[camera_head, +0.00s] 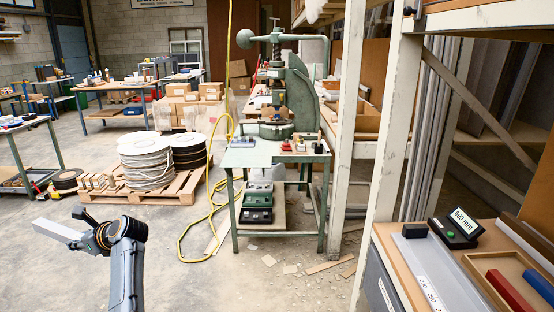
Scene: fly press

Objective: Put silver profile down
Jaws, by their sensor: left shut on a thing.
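My left gripper (88,230) is at the lower left, above the concrete floor and well away from any bench. It is shut on the silver profile (56,230), a light grey bar that sticks out to the left of the fingers. The part of the profile between the fingers is hidden. My right gripper is not in view.
A bench (387,237) at the lower right carries a ruled grey plate (432,272), a black "600 mm" display (456,228), and a wooden tray with red (509,291) and blue (536,284) bars. A green fly press (300,90) stands mid-view. A yellow hose (194,232) crosses the floor.

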